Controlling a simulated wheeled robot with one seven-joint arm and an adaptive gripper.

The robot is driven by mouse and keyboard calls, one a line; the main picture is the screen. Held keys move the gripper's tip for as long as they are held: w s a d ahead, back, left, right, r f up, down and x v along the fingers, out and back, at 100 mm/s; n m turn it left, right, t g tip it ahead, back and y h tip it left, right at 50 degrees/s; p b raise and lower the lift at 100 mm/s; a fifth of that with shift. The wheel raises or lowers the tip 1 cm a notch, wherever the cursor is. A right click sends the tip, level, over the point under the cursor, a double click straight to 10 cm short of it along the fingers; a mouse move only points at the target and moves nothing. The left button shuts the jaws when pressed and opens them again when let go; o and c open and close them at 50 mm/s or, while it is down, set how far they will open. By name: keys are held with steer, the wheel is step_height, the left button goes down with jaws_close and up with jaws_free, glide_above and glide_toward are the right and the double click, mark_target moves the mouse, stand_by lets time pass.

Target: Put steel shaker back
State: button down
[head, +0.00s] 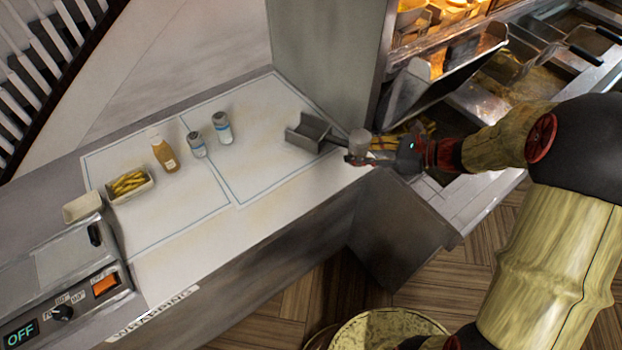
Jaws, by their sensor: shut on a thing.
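The steel shaker (360,139) is a small grey cylinder at the right end of the white counter. My gripper (359,158) is shut on it, reaching in from the right. The shaker looks roughly upright. Its lower part is hidden by the gripper, and I cannot tell whether its base touches the counter. Two shakers with blue and white labels, one at the left (197,145) and one at the right (222,127), stand farther back on the counter.
A sauce bottle (164,155), a tray of fries (129,184) and an empty tray (82,206) stand at the left. Fryers (520,80) are at the upper right. The counter's front middle (215,225) is clear.

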steer(key=shift+s+d+f+n+g, duration=0.1)
steer(key=shift+s+n+g, duration=0.25)
steer(key=shift+s, duration=0.25)
steer(key=shift+s+d+f+n+g, duration=0.1)
steer(key=shift+s+n+g, duration=0.2)
steer(key=shift+s, duration=0.3)
steer(key=f+b+x, duration=0.1)
steer(key=x, duration=0.4)
steer(key=d+f+b+x, duration=0.1)
steer(key=x, duration=0.4)
steer(key=f+b+x, duration=0.1)
steer(key=x, duration=0.4)
steer(key=shift+w, duration=0.35)
steer(key=shift+a+f+b, duration=0.1)
steer(key=shift+f+b, duration=0.15)
steer(key=shift+b, duration=0.1)
steer(key=shift+w+a+f+b, duration=0.1)
steer(key=shift+f+b, duration=0.2)
steer(key=shift+f, duration=0.55)
steer(key=shift+w+a+f+b, duration=0.1)
steer(key=shift+f+b, duration=0.2)
steer(key=shift+f, duration=0.55)
steer(key=shift+f, duration=0.2)
steer(key=c, duration=1.2)
jaws_free()
steer(key=shift+o, duration=0.2)
